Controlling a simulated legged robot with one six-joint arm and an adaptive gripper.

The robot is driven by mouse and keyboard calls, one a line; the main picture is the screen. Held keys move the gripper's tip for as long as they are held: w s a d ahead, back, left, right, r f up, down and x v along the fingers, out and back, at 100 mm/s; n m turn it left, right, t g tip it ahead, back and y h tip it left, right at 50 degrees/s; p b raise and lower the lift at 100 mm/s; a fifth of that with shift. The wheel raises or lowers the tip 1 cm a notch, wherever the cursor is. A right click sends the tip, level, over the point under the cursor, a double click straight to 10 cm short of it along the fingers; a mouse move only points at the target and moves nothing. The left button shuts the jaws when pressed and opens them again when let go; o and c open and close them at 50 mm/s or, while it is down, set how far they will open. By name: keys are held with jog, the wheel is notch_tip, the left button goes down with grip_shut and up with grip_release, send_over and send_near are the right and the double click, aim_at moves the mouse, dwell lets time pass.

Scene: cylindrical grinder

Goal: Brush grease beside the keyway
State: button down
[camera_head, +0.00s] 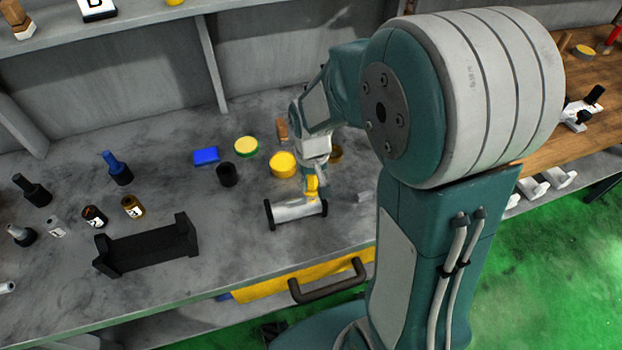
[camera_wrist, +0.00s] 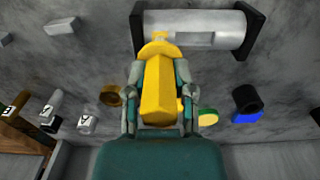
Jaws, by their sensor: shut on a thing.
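A pale metal shaft (camera_head: 297,212) lies across a stand with black ends on the grey bench. In the wrist view the shaft (camera_wrist: 225,28) has a flat-sided slot (camera_wrist: 195,38), which looks like the keyway. My gripper (camera_wrist: 157,75) is shut on a yellow brush (camera_wrist: 160,90). The brush's far end points at the left part of the shaft, beside the slot; whether it touches cannot be told. In the head view my gripper (camera_head: 313,178) is just above and behind the shaft's right half, with the yellow brush (camera_head: 312,188) low over it.
A yellow round tin (camera_head: 283,165), a green-and-yellow tin (camera_head: 246,147), a black cup (camera_head: 228,174) and a blue block (camera_head: 206,156) stand behind the shaft. A black cradle (camera_head: 148,246) and several bottles are left. A drawer handle (camera_head: 328,281) juts out in front.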

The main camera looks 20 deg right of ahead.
jog(key=shift+s, duration=0.3)
jog(key=shift+w, duration=0.1)
jog(key=shift+w, duration=0.5)
jog(key=shift+s, duration=0.1)
jog(key=shift+s, duration=0.5)
jog(key=shift+w, duration=0.6)
jog(key=shift+s, duration=0.1)
